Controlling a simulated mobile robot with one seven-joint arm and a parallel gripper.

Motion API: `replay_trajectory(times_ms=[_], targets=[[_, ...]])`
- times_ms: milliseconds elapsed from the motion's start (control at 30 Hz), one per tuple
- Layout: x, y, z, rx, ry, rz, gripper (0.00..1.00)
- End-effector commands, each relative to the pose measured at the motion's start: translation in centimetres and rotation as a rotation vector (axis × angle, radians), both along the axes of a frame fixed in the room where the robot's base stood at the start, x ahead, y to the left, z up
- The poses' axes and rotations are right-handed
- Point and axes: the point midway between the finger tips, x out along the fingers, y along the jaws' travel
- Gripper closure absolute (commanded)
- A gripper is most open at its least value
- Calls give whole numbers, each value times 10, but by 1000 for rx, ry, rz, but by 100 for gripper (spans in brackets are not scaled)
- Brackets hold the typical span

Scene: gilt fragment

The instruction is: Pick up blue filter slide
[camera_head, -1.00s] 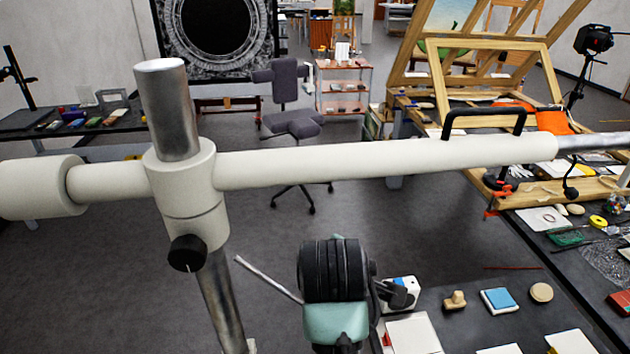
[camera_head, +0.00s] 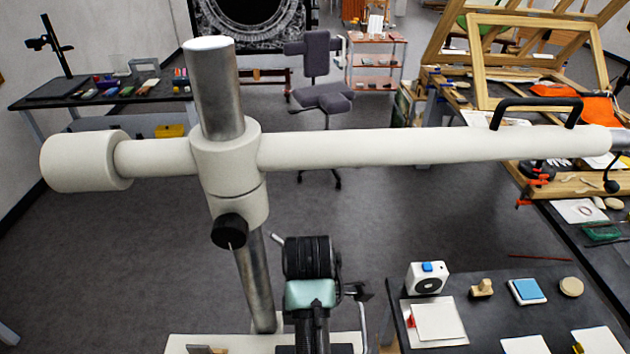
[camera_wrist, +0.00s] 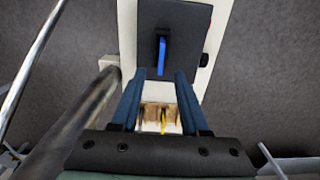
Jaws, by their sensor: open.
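A narrow blue strip, which looks like the blue filter slide (camera_wrist: 162,54), shows in the wrist view, seen nearly edge-on at a dark block (camera_wrist: 174,30). My gripper (camera_wrist: 158,76) is open with its two dark blue fingers apart. The strip's lower end is just beyond the fingertips, roughly centred between them. I cannot tell the height gap, and no contact shows. A small wooden holder with a yellow strip (camera_wrist: 162,120) is visible between the fingers. In the head view my arm hides the dark block and the blue strip.
A white boom stand (camera_head: 400,152) crosses the head view; its metal post (camera_wrist: 75,125) passes close to my gripper's left in the wrist view. A dark table (camera_head: 480,312) at right holds a white box (camera_head: 428,279) and a blue-topped square (camera_head: 527,291). Open floor lies behind.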

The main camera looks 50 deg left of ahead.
Motion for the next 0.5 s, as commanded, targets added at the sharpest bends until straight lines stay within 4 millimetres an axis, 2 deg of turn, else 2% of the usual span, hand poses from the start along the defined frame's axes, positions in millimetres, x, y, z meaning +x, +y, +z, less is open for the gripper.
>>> replay_trajectory(times_ms=[33, 267, 500], targets=[[0, 0, -7, 0, 0, 0, 55], [1, -2, -15, -2, 3, -4, 55], [5, -7, -48, -2, 3, -2, 55]])
